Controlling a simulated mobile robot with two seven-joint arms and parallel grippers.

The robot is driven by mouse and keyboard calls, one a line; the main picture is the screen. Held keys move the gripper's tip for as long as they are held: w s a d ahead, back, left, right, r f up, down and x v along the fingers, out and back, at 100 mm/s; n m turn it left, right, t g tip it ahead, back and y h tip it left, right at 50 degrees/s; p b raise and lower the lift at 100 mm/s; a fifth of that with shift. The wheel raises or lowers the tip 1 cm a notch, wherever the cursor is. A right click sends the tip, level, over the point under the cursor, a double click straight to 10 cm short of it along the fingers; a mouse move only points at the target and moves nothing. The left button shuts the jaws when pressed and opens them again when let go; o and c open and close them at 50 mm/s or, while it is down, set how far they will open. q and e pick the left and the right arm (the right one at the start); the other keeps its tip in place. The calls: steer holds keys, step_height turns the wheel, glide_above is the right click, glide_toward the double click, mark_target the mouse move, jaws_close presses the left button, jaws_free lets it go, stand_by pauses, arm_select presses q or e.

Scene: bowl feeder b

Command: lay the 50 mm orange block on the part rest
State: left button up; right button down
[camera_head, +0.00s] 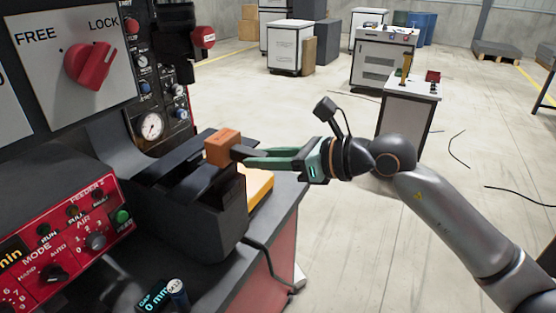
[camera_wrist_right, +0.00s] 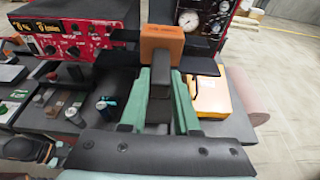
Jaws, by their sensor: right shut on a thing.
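The orange block (camera_head: 218,149) is at the tips of my right gripper (camera_head: 240,154), which is shut on it. In the right wrist view the orange block (camera_wrist_right: 162,38) sits at the far end of the green fingers (camera_wrist_right: 160,80). The block is over the top of a dark stand (camera_head: 215,215) on the bench, which I take for the part rest. I cannot tell whether the block touches it. The gripper reaches in from the right, about level.
A red control panel (camera_head: 60,235) stands left of the dark stand. A gauge panel (camera_head: 150,125) and a FREE/LOCK plate with a red knob (camera_head: 88,64) rise behind. A yellow-topped item (camera_head: 258,186) lies right of the stand. A small cylinder (camera_head: 177,294) stands in front.

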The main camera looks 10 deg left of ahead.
mark_target(232, 156)
steer(key=shift+w+a+r, duration=0.1)
steer(key=shift+w+a, duration=0.25)
steer(key=shift+a, duration=0.75)
steer(key=shift+w+a, duration=0.4)
steer(key=shift+a, duration=0.65)
steer(key=shift+w+a+r, duration=0.1)
steer(key=shift+w+a, duration=0.25)
steer(key=shift+a, duration=0.75)
steer(key=shift+f+b, duration=0.85)
steer(key=shift+f, duration=0.25)
